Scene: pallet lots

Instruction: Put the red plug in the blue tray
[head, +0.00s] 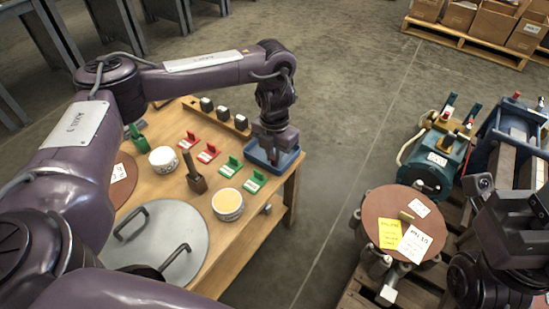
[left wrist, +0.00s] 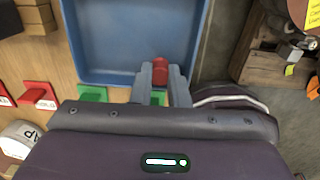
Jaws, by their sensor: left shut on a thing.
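The blue tray (head: 298,154) sits at the right far corner of the wooden table; in the left wrist view it fills the upper middle, and its floor (left wrist: 135,35) looks empty where it shows. My left gripper (head: 274,154) points down over the tray. In the left wrist view my left gripper (left wrist: 162,82) is shut on the red plug (left wrist: 160,68), which shows between the fingertips in front of the tray's lower right part. Its height above the tray is hard to tell. My right gripper (head: 515,215) is at the right edge, over the pallet; its jaws are unclear.
Red tags (head: 207,152) and green tags (head: 254,182) lie near the tray. A wooden block with dark pieces (head: 222,115) stands behind. A round tin (head: 228,204) and a grey lid (head: 160,240) are nearer. A pallet holds a teal motor (head: 432,165) and a brown disc (head: 400,215).

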